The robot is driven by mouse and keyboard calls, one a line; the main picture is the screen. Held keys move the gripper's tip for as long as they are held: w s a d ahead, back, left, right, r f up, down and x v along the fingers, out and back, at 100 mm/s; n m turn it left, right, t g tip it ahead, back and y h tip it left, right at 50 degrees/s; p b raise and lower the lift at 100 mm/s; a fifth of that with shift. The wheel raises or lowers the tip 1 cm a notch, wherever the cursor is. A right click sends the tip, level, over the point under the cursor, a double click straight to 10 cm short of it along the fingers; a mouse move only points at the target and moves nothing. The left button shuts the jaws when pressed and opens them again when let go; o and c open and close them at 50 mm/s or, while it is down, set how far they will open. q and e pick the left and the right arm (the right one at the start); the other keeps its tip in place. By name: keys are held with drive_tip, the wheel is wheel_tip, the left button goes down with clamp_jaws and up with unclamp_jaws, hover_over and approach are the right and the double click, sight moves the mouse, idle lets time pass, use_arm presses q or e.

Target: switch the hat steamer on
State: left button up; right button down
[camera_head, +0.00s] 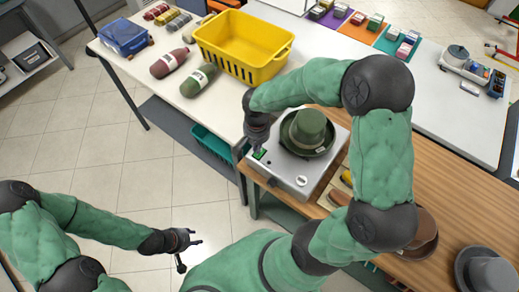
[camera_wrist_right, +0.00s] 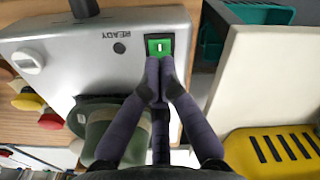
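The hat steamer (camera_head: 310,183) is a silver box on the wooden counter, with a green hat (camera_head: 307,132) on its top. Its green rocker switch (camera_wrist_right: 159,46) has a white mark and sits at the panel's edge in the right wrist view. A dark round lamp (camera_wrist_right: 119,48) is beside the word READY. My right gripper (camera_head: 257,148) is over the switch corner. In the wrist view its fingertips (camera_wrist_right: 160,72) are together, empty, at the switch's lower edge; I cannot tell whether they touch it. My left gripper (camera_head: 190,246) is open and empty above the floor.
A white knob (camera_wrist_right: 27,62) is on the steamer's panel. A yellow crate (camera_head: 232,50) stands on the white table beside the counter. A brown hat (camera_head: 424,238) and a grey hat (camera_head: 487,272) are at the lower right. Open floor lies to the left.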

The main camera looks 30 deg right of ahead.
sight(257, 155)
drive_tip(key=shift+r+p, duration=1.15)
drive_tip(key=shift+r, duration=0.8)
drive_tip(key=shift+f, duration=0.1)
drive_tip(key=s+a+f+n+y+b, duration=0.1)
drive_tip(key=s+a+f, duration=0.2)
drive_tip(key=a+f, duration=0.2)
drive_tip(key=s+a+f+n+y+b, duration=0.1)
drive_tip(key=s+a+f, duration=0.3)
drive_tip(key=f, duration=0.7)
drive_tip(key=s+a+f+n+y+b, duration=0.1)
drive_tip(key=s+a+f+n+y, duration=0.1)
drive_tip(key=f, duration=0.6)
drive_tip(key=s+a+n, duration=0.1)
drive_tip(key=s+a, duration=0.1)
drive_tip(key=a, duration=0.1)
drive_tip(key=shift+s+a+f, duration=0.15)
drive_tip(key=shift+a+f, duration=0.15)
drive_tip(key=shift+f, duration=0.1)
drive_tip(key=shift+d, duration=0.1)
